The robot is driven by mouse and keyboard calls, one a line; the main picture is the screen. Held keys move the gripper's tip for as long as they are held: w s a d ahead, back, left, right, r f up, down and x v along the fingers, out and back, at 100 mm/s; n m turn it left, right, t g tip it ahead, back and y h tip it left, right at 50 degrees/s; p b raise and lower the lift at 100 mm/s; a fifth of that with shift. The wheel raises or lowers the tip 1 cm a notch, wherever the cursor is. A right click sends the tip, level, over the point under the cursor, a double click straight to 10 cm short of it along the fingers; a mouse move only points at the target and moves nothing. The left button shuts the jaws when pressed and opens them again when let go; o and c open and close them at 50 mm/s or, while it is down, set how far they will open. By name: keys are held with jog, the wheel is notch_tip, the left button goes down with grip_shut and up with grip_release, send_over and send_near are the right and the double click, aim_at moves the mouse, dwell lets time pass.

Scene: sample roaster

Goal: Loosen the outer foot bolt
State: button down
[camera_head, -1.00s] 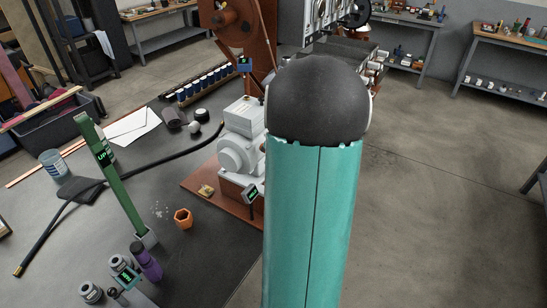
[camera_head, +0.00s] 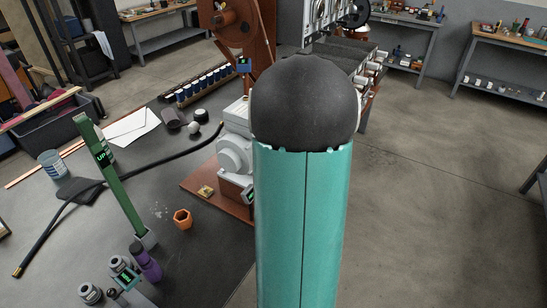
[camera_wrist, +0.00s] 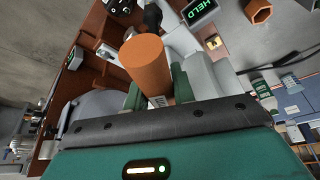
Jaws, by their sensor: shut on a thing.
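In the wrist view my gripper (camera_wrist: 158,92) has its dark green fingers closed on an orange cylindrical tool (camera_wrist: 147,62). The tool points away from the palm toward the brown base plate and grey housing. The grey motor housing (camera_head: 236,150) stands on the brown base plate (camera_head: 207,189) in the head view. A small brass piece (camera_head: 206,191) lies on that plate and also shows in the wrist view (camera_wrist: 213,41). I cannot make out the outer foot bolt; the tool, fingers or housing may hide it. In the head view my arm hides the gripper.
A small display (camera_wrist: 200,11) reads HELD. An orange hexagonal ring (camera_head: 182,218) lies on the dark table. A green upright bar (camera_head: 108,165), a purple bottle (camera_head: 146,262) and a black hose (camera_head: 165,154) are left of the machine. The floor at right is clear.

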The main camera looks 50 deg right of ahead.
jog(key=shift+f, duration=1.6)
jog(key=shift+n, duration=0.3)
